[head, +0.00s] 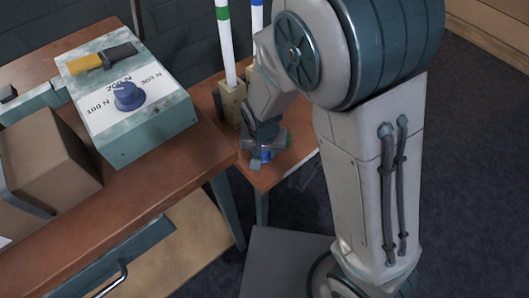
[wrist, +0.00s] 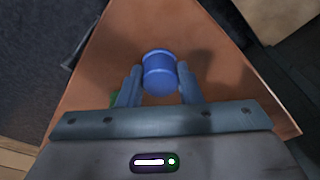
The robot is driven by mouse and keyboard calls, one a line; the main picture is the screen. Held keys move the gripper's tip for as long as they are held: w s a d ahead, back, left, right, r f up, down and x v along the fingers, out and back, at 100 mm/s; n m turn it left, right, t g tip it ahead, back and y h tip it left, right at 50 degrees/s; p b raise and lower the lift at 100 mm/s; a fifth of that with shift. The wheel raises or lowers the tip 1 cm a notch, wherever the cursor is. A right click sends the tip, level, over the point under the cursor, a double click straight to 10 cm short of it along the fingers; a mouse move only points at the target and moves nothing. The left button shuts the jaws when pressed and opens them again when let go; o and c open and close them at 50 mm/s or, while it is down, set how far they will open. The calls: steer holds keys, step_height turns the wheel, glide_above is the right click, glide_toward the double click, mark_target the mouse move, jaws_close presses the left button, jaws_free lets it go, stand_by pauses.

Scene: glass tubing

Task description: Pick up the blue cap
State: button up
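The blue cap (wrist: 159,74) stands on the brown wooden tabletop in the wrist view, between and just ahead of the two fingertips. My gripper (wrist: 159,82) is open, with a finger on each side of the cap. A narrow gap shows on the right side; on the left I cannot tell whether the finger touches it. In the head view my gripper (head: 258,158) is low over the small side table, and the blue cap (head: 265,155) shows partly behind it.
Two upright tubes, one with a green band (head: 222,14), stand in wooden holders (head: 231,100) behind my gripper. Something green (head: 288,140) shows beside my gripper. A box with a blue knob (head: 128,97) sits on the larger table (head: 150,190) at left. The small table's edge (wrist: 268,88) is close by.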

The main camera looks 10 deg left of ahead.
steer(key=shift+r, duration=0.5)
steer(key=r+p, duration=0.1)
steer(key=r, duration=0.1)
steer(key=w+r, duration=0.1)
steer(key=r, duration=0.1)
steer(key=shift+d+p, duration=0.2)
steer(key=shift+p, duration=0.15)
steer(key=w+d+r+p, duration=0.1)
steer(key=w+d+r, duration=0.3)
steer(key=w, duration=0.5)
step_height(320, 180, up, 2)
steer(key=shift+w+d+r, duration=0.1)
steer(key=shift+w+d, duration=0.05)
steer(key=shift+w, duration=0.2)
